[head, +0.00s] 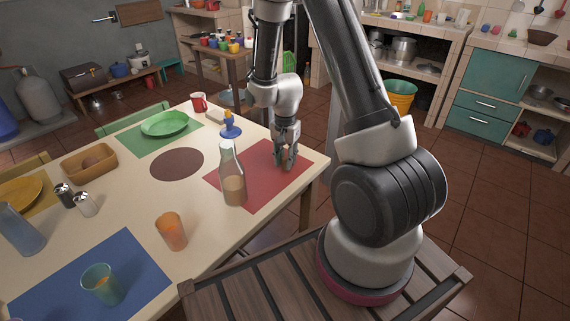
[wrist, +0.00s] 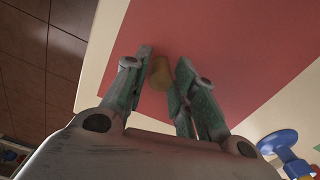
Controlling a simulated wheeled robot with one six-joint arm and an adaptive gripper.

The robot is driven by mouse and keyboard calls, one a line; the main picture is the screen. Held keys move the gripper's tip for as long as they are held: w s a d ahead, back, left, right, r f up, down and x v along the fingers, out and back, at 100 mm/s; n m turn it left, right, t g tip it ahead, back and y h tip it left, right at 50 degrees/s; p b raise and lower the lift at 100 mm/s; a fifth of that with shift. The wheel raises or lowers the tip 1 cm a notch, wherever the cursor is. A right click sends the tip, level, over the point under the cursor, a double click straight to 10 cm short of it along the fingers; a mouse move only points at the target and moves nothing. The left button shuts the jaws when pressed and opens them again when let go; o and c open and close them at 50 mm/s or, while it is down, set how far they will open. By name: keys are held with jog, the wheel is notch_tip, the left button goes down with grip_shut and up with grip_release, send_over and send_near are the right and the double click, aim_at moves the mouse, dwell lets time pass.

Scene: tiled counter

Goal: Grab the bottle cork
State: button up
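The bottle cork (wrist: 162,74) is a small tan piece on the red placemat (wrist: 225,40), seen in the wrist view between the tips of my gripper (wrist: 166,62). My gripper's two green-grey fingers are apart, one on each side of the cork. I cannot tell whether either finger touches it. In the head view my gripper (head: 287,163) points down, low over the red placemat (head: 258,188) near the table's right corner. The cork cannot be made out there. A clear glass bottle (head: 234,188) with brownish contents stands upright on the placemat's left part.
A blue stand (head: 230,131) and a red mug (head: 198,103) are behind the bottle. An orange glass (head: 171,232) stands in front, left of it. A green plate (head: 165,123) and a brown round mat (head: 177,164) lie farther left. The table's right edge is close to my gripper.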

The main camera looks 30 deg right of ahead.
jog(key=shift+c, duration=0.9)
